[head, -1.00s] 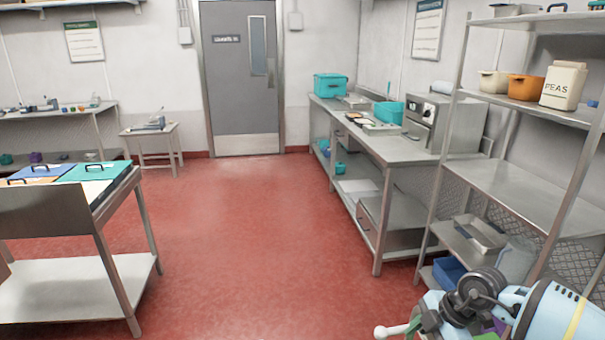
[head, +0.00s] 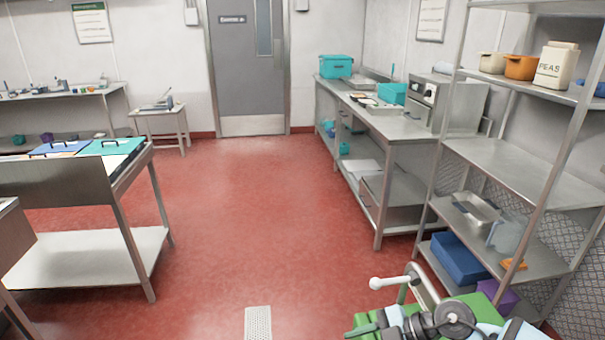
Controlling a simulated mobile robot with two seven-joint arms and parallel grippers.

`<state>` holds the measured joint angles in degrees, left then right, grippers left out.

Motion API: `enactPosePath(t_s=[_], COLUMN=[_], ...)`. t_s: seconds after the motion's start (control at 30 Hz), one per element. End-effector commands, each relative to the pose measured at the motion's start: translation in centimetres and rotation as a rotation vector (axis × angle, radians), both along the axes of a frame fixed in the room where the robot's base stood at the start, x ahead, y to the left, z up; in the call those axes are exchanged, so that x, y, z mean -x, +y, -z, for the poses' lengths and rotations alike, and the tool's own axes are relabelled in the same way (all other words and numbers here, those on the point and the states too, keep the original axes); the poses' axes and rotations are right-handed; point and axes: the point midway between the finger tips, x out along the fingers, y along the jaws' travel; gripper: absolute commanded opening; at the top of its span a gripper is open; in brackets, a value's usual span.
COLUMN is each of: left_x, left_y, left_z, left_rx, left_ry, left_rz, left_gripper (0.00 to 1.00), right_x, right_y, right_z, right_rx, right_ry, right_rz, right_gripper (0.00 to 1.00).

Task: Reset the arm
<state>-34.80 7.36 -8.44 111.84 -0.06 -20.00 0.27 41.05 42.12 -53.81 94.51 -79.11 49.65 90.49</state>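Part of my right arm shows at the bottom right edge of the head view, with dark joints and light blue links. My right gripper (head: 372,327) seems to be at its left end, near green finger-like parts. A pale rod with a white ball end (head: 377,284) and a curved metal piece stand just above it. I cannot tell whether they are held or only behind the gripper. The finger gap cannot be made out. My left arm and gripper are not in view.
A steel rack (head: 520,170) stands close on the right, with a blue bin (head: 458,258) low down. A steel counter (head: 400,127) runs behind it. A steel table (head: 85,180) with coloured lids stands left. The red floor (head: 225,215) between is clear, with a drain grate (head: 258,323).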

Motion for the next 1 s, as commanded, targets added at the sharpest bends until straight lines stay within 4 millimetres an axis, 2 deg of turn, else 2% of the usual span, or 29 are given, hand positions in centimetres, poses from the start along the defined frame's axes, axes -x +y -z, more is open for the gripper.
enactPosePath(t_s=[0.03,0.1,0.2,0.37,0.47,0.57,0.67,0.77,0.9,1.0], left_x=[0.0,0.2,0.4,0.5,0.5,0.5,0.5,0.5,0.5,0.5], left_y=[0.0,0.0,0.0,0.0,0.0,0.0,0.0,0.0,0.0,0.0], left_z=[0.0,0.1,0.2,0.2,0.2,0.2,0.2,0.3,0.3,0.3], left_rx=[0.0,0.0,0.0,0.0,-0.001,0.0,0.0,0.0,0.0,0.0], left_ry=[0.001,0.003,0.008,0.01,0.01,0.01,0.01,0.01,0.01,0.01], left_rz=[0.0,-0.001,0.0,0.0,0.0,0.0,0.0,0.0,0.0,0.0], left_gripper=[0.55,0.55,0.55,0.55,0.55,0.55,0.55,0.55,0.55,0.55], right_x=[1.1,2.0,2.8,3.1,3.2,3.7,5.0,7.2,12.2,16.1], right_y=[1.9,4.0,5.9,6.3,5.2,3.2,0.7,-2.0,-5.5,-7.3], right_z=[-0.1,-0.8,-1.8,-2.4,-1.6,0.2,3.1,6.6,11.8,14.7], right_rx=[-0.094,-0.232,-0.409,-0.61,-0.676,-0.689,-0.653,-0.573,-0.413,-0.298], right_ry=[-0.002,-0.022,-0.053,-0.079,-0.076,-0.054,-0.009,0.058,0.186,0.28], right_rz=[0.007,0.042,0.137,0.372,0.557,0.757,0.955,1.141,1.353,1.447], right_gripper=[0.43,0.43,0.43,0.43,0.43,0.43,0.43,0.43,0.43,0.43])
